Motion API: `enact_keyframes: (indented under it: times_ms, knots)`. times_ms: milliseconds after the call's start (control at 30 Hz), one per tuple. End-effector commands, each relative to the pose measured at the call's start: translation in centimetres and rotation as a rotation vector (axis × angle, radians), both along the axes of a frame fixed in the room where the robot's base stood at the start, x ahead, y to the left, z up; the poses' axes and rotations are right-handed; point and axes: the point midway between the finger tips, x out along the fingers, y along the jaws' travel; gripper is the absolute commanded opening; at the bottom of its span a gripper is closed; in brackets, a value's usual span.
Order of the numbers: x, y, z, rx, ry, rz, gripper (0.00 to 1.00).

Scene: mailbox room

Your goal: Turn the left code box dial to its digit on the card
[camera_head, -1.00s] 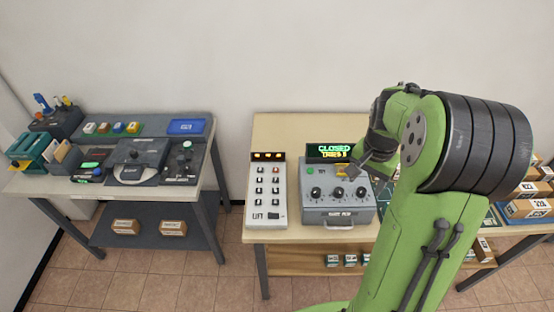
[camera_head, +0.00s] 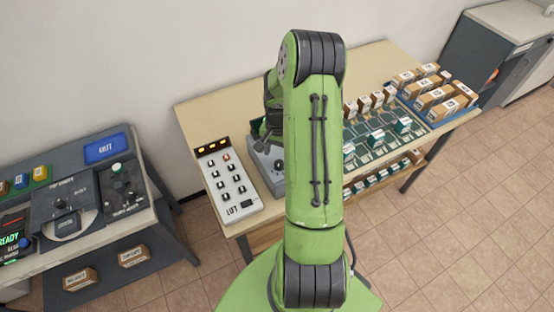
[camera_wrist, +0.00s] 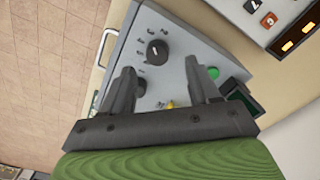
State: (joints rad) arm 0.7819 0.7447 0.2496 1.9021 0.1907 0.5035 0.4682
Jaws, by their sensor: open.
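The grey code box (camera_head: 262,168) stands on the light table, mostly hidden behind my arm in the head view. In the wrist view the box face (camera_wrist: 183,50) shows the left dial (camera_wrist: 157,51), a round black knob with a pale mark and characters around it. My gripper (camera_wrist: 160,68) is open, its two dark fingers reaching toward the face. The left dial shows just past the fingertips, between their lines, with nothing gripped. A green button (camera_wrist: 213,72) and part of a yellow one (camera_wrist: 170,104) also show. I cannot make out the card.
The white lift panel (camera_head: 228,182) stands close beside the box, and shows in the wrist view (camera_wrist: 275,18). Green trays and cartons (camera_head: 440,102) fill the table's right side. A grey bench (camera_head: 100,190) with devices stands at left. Tiled floor (camera_head: 450,220) is clear at front right.

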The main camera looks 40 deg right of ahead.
Motion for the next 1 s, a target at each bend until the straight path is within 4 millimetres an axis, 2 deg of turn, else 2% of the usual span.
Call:
enact_keyframes:
  times_ms: [100,233,367,567,933,1000]
  knots:
    - [-0.2,0.0,-2.7,0.002,0.004,-0.002,0.61]
    - [-0.1,0.0,-4.6,0.001,0.001,-0.002,0.61]
    - [0.0,-0.1,-5.4,-0.001,0.000,-0.001,0.61]
    - [0.0,-0.1,-5.4,-0.002,-0.001,-0.001,0.61]
    - [0.0,-0.1,-5.4,-0.001,0.001,-0.001,0.06]
    - [0.0,-0.1,-5.4,-0.001,0.000,0.000,0.05]
